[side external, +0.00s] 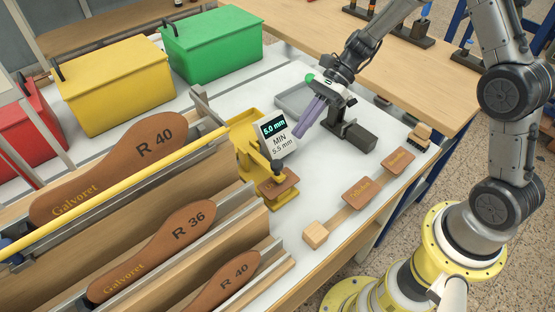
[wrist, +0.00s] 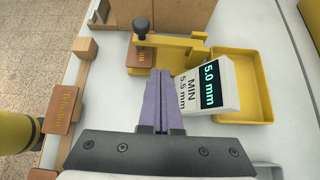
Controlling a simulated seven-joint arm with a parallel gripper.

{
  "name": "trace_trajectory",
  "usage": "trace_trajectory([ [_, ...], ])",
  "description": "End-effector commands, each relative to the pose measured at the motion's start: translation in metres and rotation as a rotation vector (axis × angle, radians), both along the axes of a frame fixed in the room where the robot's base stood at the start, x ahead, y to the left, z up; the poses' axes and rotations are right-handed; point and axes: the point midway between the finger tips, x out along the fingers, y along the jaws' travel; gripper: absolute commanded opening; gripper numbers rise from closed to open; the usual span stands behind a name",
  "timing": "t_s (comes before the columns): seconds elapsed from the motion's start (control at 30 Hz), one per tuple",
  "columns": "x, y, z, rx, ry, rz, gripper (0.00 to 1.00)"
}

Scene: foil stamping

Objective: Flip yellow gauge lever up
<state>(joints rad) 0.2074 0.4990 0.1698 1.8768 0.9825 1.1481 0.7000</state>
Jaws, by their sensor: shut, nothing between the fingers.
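The yellow gauge (side external: 252,158) stands on the white bench and also shows in the wrist view (wrist: 172,50). Its black-knobbed post (wrist: 141,26) is over a brown leather piece (wrist: 138,57), which shows in the side view too (side external: 281,187). I cannot clearly tell the lever from the rest of the yellow frame. The display block (side external: 276,136) beside it reads 5.0 mm, MIN 5.5 mm. My gripper (wrist: 158,76) has purple fingers, shut and empty. In the side view the fingertips (side external: 299,135) are close to the display block's right side; contact cannot be told.
A yellow tray (wrist: 258,88) lies beyond the display block. Racked brown insoles (side external: 115,170) fill the left. A wooden strip with leather tags (side external: 357,190) lies at the front right. Yellow (side external: 115,80) and green (side external: 212,45) bins stand behind. White bench is bare between gauge and strip.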

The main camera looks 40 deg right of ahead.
Motion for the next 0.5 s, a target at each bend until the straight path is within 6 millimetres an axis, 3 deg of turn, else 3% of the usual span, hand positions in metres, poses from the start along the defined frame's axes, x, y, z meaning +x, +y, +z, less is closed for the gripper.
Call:
trace_trajectory([
  [0.23, -0.001, 0.012, -0.009, 0.0, 0.0, 0.004, 0.0],
  [0.5, -0.003, 0.049, -0.039, 0.0, 0.002, 0.005, 0.0],
])
